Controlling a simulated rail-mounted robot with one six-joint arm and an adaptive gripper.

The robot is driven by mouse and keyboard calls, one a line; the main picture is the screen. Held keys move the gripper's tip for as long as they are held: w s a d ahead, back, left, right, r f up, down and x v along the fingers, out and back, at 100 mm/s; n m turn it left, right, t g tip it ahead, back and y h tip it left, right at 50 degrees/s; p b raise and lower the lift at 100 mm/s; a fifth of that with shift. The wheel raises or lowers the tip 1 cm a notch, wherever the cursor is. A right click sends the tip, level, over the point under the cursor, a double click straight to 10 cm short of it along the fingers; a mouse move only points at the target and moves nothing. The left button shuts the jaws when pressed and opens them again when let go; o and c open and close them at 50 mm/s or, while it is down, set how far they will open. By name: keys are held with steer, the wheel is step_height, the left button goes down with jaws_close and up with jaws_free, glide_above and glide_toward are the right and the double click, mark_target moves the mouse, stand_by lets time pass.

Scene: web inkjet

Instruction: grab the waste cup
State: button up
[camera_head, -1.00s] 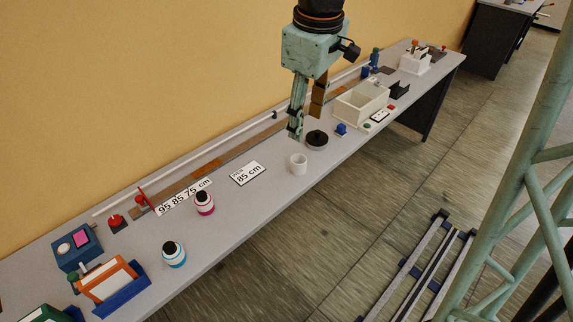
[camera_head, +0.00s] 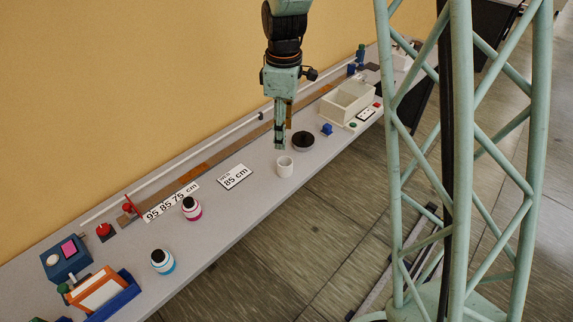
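The waste cup looks to be the small white cup (camera_head: 285,167), which stands upright on the grey bench near its front edge. My gripper (camera_head: 280,146) points down just behind and above the cup, with its fingertips close to the cup's rim in the picture. I cannot tell the exact gap between them. The fingers are seen nearly edge-on, so their opening is unclear. Nothing shows held in them.
A cream open box (camera_head: 347,100) is farther right. Pink (camera_head: 191,209) and blue (camera_head: 163,262) bottles stand nearer.

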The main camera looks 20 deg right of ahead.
steer(key=n, duration=0.1)
glide_above(284, 161)
step_height(284, 161, down, 5)
steer(key=shift+s+a+p, duration=0.1)
steer(key=shift+a+p, duration=0.05)
steer(key=shift+p, duration=0.2)
steer(key=shift+f+b, duration=0.5)
steer(key=shift+f, duration=3.8)
steer(key=shift+f, duration=0.15)
steer(key=shift+f+b, duration=0.5)
steer(key=shift+f, duration=2)
steer(key=shift+c, duration=0.3)
steer(key=c, duration=0.9)
steer(key=shift+r, duration=0.15)
